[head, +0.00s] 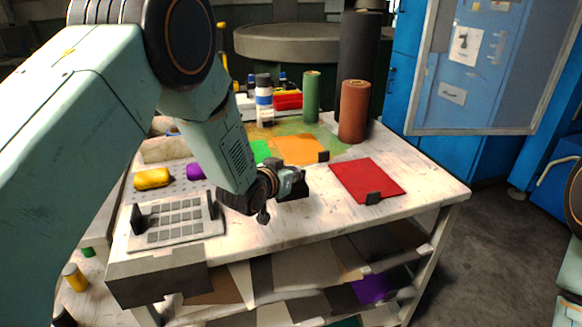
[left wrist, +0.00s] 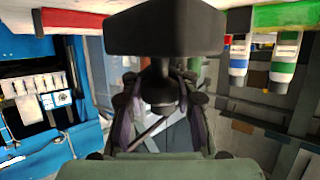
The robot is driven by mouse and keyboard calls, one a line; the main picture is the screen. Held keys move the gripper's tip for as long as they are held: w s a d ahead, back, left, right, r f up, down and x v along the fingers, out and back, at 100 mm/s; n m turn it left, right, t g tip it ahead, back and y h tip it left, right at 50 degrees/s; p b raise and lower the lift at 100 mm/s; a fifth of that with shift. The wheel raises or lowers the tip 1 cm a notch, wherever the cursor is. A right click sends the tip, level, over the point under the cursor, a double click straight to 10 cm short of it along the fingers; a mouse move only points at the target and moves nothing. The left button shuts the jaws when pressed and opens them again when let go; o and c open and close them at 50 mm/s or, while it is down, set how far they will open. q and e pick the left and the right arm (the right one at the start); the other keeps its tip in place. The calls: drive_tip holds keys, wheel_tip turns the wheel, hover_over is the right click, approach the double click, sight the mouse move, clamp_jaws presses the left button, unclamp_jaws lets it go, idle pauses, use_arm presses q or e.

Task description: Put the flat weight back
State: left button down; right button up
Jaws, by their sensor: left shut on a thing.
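My left gripper (head: 287,181) is shut on a dark flat weight (head: 300,192), holding it near the table's middle front. In the left wrist view the flat weight (left wrist: 165,30) is a broad dark block with a narrower stem, gripped between the two fingers (left wrist: 162,92). Whether it touches the table is unclear. A small dark block (head: 373,198) lies on the front edge of a red sheet (head: 366,178), right of the gripper. Another dark block (head: 323,156) sits at the corner of an orange sheet (head: 295,149). My right gripper is not in view.
A grey grid plate (head: 176,222) with dark uprights stands at the front left. Yellow (head: 152,179) and purple (head: 194,171) pieces lie behind it. Brown (head: 354,110) and green (head: 311,97) rolls and a bottle (head: 264,100) stand at the back. The right table corner is clear.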

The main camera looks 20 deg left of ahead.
use_arm(q)
drive_tip(key=f, duration=0.2)
drive_tip(key=a+f, duration=0.1)
drive_tip(key=shift+w+f, duration=0.25)
drive_tip(key=shift+w, duration=0.15)
drive_tip(key=shift+s+d+r, duration=0.25)
drive_tip(key=shift+s+d, duration=0.05)
drive_tip(key=shift+d, duration=0.05)
drive_tip(key=c, duration=1.4)
unclamp_jaws()
drive_tip(key=shift+a+f+b, duration=0.25)
drive_tip(key=shift+f+b, duration=0.05)
drive_tip(key=shift+f, duration=0.2)
drive_tip(key=shift+c, duration=0.2)
drive_tip(key=o, duration=0.4)
drive_tip(key=shift+s+d+r, duration=0.15)
drive_tip(key=shift+d+r, duration=0.05)
drive_tip(key=shift+a+f, duration=0.1)
